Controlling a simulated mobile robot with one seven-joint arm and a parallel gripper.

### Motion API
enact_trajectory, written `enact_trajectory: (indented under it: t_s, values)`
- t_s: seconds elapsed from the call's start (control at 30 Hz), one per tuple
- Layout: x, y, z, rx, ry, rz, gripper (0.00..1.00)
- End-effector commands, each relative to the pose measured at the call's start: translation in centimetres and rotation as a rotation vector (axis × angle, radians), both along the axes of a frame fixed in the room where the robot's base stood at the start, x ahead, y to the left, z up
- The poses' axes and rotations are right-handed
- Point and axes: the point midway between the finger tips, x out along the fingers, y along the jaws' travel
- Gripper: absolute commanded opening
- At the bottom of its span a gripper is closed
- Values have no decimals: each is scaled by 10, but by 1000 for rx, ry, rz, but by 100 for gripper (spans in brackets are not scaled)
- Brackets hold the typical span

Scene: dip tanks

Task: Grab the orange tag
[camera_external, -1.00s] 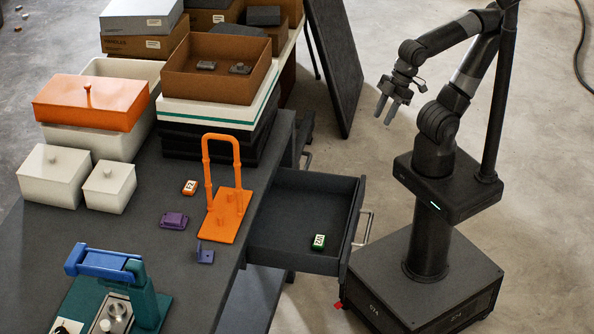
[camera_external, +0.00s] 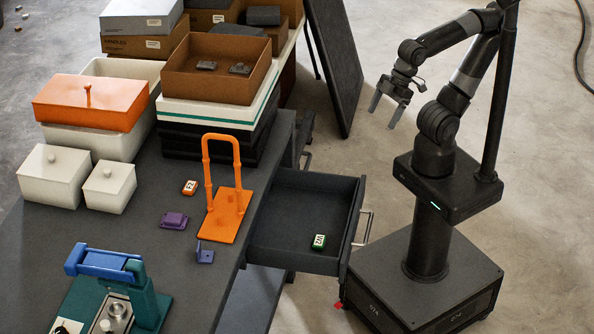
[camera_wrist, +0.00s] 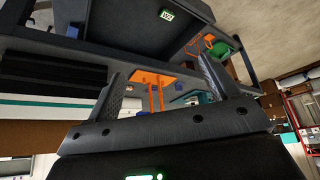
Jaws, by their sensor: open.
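The orange tag (camera_external: 190,187), a small block with a white labelled face, lies on the dark workbench (camera_external: 150,245), left of the orange stand with its tall loop handle (camera_external: 237,205). My gripper (camera_external: 384,112) is open and empty. It hangs in the air right of the bench, beyond the open drawer and well away from the tag. In the wrist view, the two fingers of my gripper (camera_wrist: 160,85) are spread apart. The orange stand (camera_wrist: 153,78) shows between them; I cannot make out the orange tag there.
The open drawer (camera_external: 290,258) juts out between bench and robot, with a green tag (camera_external: 319,241) inside. A purple block (camera_external: 173,221) and a blue bracket (camera_external: 205,254) lie near the orange tag. White boxes (camera_external: 110,186) and a brown tray (camera_external: 190,85) stand behind.

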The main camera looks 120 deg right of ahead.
Motion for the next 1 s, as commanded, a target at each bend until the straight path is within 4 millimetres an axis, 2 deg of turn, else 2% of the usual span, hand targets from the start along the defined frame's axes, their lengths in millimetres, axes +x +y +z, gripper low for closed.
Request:
enact_trajectory:
  t_s: [0.17,0.3,0.5,0.77,1.0]
  values:
    - [28,-7,14,-98,20,105,80]
    - [70,-17,30,-236,54,270,80]
    - [135,-33,43,-419,115,526,80]
    - [223,-60,42,-619,206,873,80]
    - [302,-92,22,-764,285,1199,80]
